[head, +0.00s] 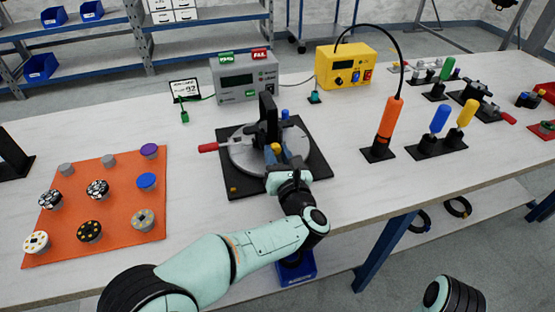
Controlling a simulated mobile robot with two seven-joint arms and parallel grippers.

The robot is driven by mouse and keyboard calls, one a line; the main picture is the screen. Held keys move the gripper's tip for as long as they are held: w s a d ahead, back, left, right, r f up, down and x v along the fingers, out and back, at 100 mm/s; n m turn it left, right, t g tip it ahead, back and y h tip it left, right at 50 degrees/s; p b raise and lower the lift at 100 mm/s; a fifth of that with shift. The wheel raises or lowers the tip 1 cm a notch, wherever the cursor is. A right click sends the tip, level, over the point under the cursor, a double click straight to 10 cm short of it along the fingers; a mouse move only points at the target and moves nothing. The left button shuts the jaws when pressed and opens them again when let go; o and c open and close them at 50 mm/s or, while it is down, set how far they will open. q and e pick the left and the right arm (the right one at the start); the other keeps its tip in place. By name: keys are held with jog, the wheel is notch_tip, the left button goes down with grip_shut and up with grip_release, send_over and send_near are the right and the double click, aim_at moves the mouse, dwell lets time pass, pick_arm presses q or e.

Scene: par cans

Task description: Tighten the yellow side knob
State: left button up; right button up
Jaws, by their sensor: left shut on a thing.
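The round grey fixture (241,160) sits on a black square base plate (236,186) at the middle of the bench. A black upright bracket stands on it, and a red-tipped handle (208,147) sticks out to the left. The yellow side knob (277,149) is on the near right side of the fixture, partly hidden by my gripper. My left gripper (284,161) reaches in from the front and is shut on the yellow side knob. Its fingertips are small and partly covered by the wrist. My right gripper is out of view; only part of that arm shows at the bottom right.
An orange mat (118,236) with several round parts lies at the left. A grey meter (246,78) and a yellow supply box (345,66) stand behind.

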pick_arm(q)
jog(key=shift+f+m+p, duration=0.2)
jog(key=shift+m+p, duration=0.1)
jog(key=shift+m, duration=1)
jog(key=o, duration=1.1)
jog(key=shift+c, duration=0.2)
